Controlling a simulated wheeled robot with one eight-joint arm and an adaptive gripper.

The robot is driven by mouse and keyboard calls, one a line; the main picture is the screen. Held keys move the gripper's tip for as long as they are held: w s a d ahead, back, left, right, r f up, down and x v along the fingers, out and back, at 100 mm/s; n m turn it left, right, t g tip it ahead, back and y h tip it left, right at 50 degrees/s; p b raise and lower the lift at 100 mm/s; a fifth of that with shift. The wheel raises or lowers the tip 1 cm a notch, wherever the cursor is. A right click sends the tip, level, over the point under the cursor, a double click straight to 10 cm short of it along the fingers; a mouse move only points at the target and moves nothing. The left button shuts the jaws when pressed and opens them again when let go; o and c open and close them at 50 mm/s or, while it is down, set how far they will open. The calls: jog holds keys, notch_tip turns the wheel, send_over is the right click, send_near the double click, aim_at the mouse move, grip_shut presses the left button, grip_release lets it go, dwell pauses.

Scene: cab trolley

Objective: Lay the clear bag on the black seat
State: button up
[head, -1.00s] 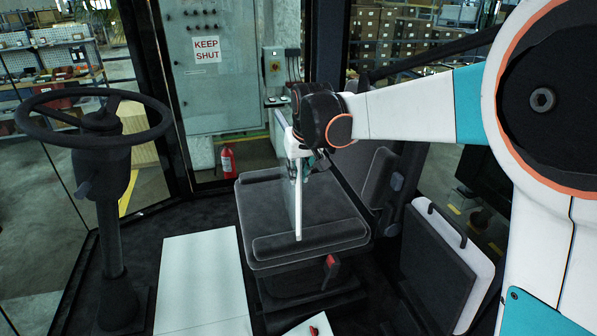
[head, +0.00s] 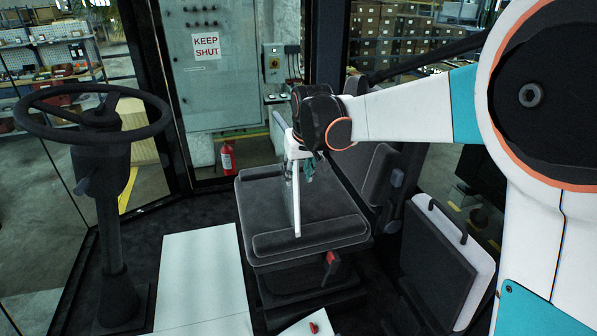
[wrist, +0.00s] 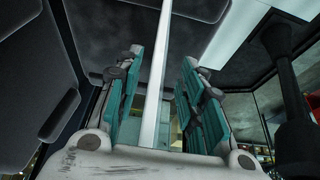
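The clear bag (head: 296,208) shows as a thin upright sheet with a white edge strip, seen nearly edge-on. It stands over the black seat (head: 335,205), its lower end at or just above the front of the cushion; I cannot tell if it touches. My gripper (head: 306,172) is above the seat at the bag's upper part. In the wrist view, the teal-padded fingers of my gripper (wrist: 160,58) are apart, with the white strip of the bag (wrist: 155,105) between them. Gaps show on both sides of the strip. The bag's faces are hard to make out.
A steering wheel (head: 92,112) on a column stands at the left. A white panel (head: 202,280) lies on the floor left of the seat. The seat's backrest (head: 376,180) and a folded black-and-white seat (head: 440,260) are at the right. A fire extinguisher (head: 228,158) stands behind.

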jog(key=shift+r+p, duration=0.3)
jog(key=shift+r, duration=0.2)
jog(key=a+b+v, duration=0.1)
jog(key=b+v, duration=0.1)
jog(key=v, duration=0.8)
jog(key=s+d+m+t, duration=0.1)
jog(key=s+d, duration=0.4)
jog(key=s, duration=0.3)
jog(key=s+d, duration=0.4)
jog(key=s, duration=0.3)
jog(key=s+d+f+t, duration=0.1)
jog(key=s+d+f, duration=0.1)
jog(key=s+f, duration=0.3)
jog(key=s+d+f+m+h, duration=0.1)
jog(key=s+d+f, duration=0.2)
jog(key=s, duration=0.6)
notch_tip(320, 180, down, 2)
jog(key=shift+t, duration=0.4)
jog(key=shift+s+d, duration=0.1)
jog(key=shift+s, duration=0.05)
jog(key=shift+c, duration=0.2)
